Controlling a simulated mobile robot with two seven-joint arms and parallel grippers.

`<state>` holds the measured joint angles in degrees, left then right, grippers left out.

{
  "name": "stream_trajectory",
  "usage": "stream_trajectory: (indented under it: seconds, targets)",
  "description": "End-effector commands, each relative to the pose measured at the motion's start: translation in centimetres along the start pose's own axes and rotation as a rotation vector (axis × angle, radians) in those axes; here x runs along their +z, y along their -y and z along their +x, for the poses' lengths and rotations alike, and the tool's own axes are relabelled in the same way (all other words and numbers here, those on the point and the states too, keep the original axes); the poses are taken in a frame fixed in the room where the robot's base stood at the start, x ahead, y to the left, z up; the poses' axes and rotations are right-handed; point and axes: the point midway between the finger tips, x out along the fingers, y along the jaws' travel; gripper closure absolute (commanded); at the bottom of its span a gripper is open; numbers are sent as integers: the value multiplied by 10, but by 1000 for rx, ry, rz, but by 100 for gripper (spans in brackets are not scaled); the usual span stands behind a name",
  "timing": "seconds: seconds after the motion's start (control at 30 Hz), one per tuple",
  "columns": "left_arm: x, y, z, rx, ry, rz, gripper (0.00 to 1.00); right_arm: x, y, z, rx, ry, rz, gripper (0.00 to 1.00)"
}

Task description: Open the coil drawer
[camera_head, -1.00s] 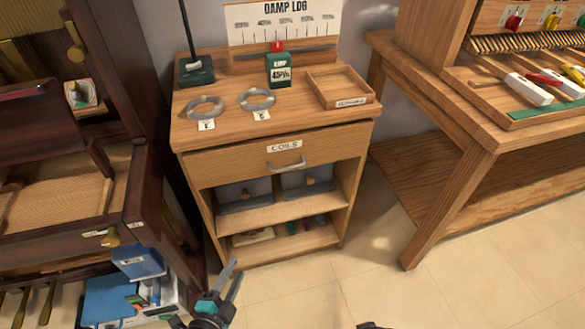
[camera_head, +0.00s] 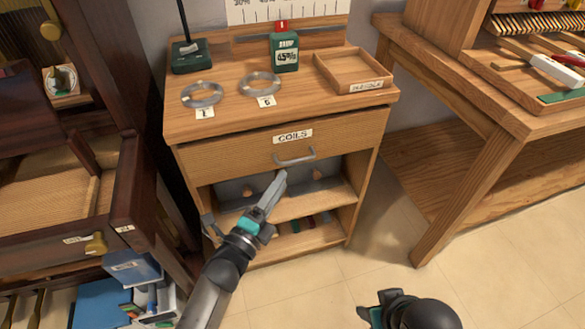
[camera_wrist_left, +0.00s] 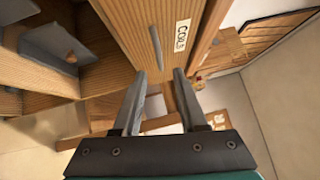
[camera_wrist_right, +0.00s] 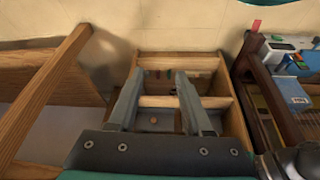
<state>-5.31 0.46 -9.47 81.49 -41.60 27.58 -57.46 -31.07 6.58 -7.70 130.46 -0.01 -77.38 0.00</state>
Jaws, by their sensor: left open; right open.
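The coil drawer (camera_head: 240,149) is the top drawer of a wooden cabinet, with a "COILS" label (camera_head: 293,136) and a grey bar handle (camera_head: 295,157). It looks closed. In the left wrist view the handle (camera_wrist_left: 156,48) shows just ahead of the left fingertips. My left gripper (camera_head: 245,205) is open and empty, in front of the cabinet and just below the handle; I cannot tell whether it touches. My right gripper (camera_head: 375,305) is low at the bottom of the head view. In the right wrist view the right gripper (camera_wrist_right: 157,85) is open and empty, facing the cabinet's open shelves.
Two coil rings (camera_head: 202,94), a green box (camera_head: 284,50) and a shallow wooden tray (camera_head: 352,70) sit on the cabinet top. A dark piano body (camera_head: 130,200) stands close at left. A wooden bench (camera_head: 470,140) stands at right. The floor (camera_head: 340,280) in front is clear.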

Motion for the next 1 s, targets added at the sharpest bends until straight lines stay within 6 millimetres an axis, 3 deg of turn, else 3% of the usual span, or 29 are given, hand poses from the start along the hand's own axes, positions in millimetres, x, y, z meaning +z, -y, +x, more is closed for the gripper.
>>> stream_trajectory:
  seconds: [0.2, 0.4, 0.83, 1.0]
  targets:
    - [0, -1, 39, -2, 0, 0, 59, -7, -1, -21, 2, -35, 1, 50]
    - [0, -2, 60, 0, 0, -2, 59, -14, 3, -27, -6, -85, -4, 50]
    - [0, 0, 67, 2, 0, -2, 60, -18, 5, -30, -11, -107, -5, 50]
    - [0, -1, 67, 2, 0, -2, 79, -18, 5, -30, -11, -107, -6, 50]
